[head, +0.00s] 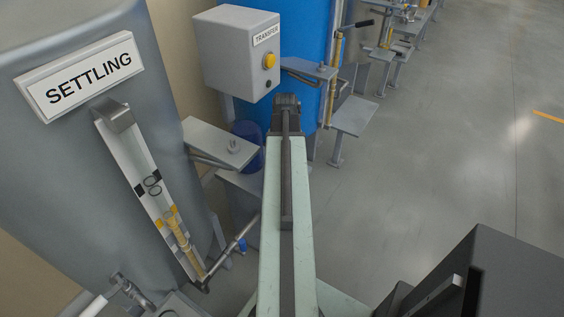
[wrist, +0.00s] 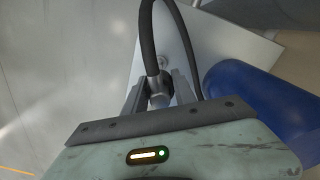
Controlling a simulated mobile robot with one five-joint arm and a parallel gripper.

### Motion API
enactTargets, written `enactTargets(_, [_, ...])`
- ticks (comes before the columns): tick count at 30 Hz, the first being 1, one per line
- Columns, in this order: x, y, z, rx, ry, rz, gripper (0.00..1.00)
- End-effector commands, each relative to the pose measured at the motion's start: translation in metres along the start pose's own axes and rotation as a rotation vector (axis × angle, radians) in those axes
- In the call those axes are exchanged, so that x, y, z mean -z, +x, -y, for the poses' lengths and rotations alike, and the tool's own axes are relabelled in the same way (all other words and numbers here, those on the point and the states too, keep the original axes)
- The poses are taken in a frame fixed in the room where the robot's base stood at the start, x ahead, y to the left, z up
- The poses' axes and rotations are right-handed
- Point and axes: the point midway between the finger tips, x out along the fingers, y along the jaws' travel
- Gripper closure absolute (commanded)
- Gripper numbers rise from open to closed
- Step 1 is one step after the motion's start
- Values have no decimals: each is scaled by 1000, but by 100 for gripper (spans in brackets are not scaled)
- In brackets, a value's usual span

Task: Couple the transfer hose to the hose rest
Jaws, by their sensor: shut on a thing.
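In the wrist view my gripper (wrist: 160,95) is shut on the metal end fitting (wrist: 159,88) of the black transfer hose (wrist: 148,40). The hose rises from the fitting, bends over at the top edge, and a second length runs down on the right. A light grey plate (wrist: 225,48) with a small round stub (wrist: 164,62) lies behind the fitting. I cannot tell whether this plate is the hose rest, or whether fitting and stub touch. In the head view my arm hides the gripper, and the hose cannot be made out.
A blue cylinder (wrist: 262,105) is close on the right in the wrist view. The head view shows a bracket shelf with a stub (head: 232,147), the grey SETTLING tank (head: 60,160), the TRANSFER box (head: 232,55) and another bracket (head: 308,68). Open floor (head: 470,140) lies to the right.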

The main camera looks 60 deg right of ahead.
Motion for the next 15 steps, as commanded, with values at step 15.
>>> enactTargets(15, [-1,42,0,0,0,0,100])
